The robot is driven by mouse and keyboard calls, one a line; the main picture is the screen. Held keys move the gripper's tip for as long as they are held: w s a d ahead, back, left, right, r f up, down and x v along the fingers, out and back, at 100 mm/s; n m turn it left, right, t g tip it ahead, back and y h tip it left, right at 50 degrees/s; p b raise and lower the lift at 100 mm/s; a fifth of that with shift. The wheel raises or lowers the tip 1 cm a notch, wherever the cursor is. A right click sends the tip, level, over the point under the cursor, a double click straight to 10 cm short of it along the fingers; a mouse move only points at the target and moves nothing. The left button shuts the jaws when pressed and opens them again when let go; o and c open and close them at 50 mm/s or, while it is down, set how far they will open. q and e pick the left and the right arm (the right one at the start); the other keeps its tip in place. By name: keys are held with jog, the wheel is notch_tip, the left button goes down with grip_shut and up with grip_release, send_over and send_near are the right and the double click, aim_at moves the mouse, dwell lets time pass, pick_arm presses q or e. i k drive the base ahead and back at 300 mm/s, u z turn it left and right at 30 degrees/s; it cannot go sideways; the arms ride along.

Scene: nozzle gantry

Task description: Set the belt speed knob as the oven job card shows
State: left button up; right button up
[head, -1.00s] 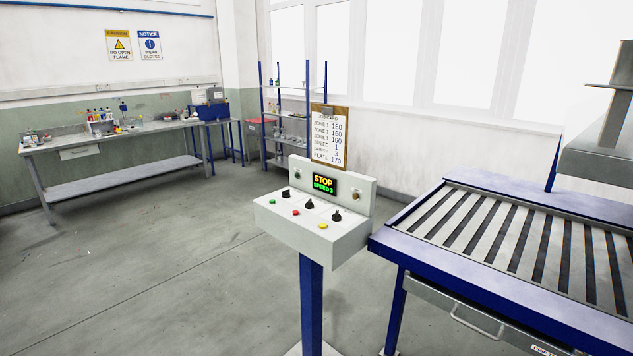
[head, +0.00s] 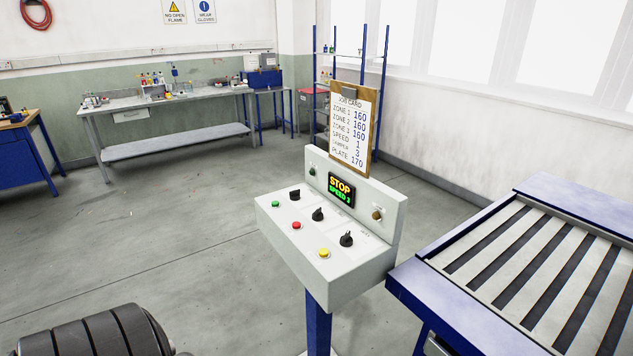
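The job card (head: 350,129) is on a clipboard above the back panel of a white control box (head: 322,278). It reads zones 160, speed 1, a line that looks like damper 3, and plate 170. The display (head: 341,190) reads STOP and SPEED 3. Three black knobs sit on the sloping top: a left knob (head: 294,195), a middle knob (head: 318,214) and a right knob (head: 346,239). Their labels are too small to read, so I cannot tell which sets belt speed. Neither of my grippers is in view.
Green (head: 275,204), red (head: 296,226) and yellow (head: 324,253) buttons line the box's front. A slatted conveyor (head: 540,265) stands close on the right. A workbench (head: 175,150) and a shelf rack (head: 350,48) stand behind.

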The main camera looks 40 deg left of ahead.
aim_at(294, 195)
jog(key=u, duration=0.3)
jog(key=i, duration=0.95)
jog(key=u, duration=0.4)
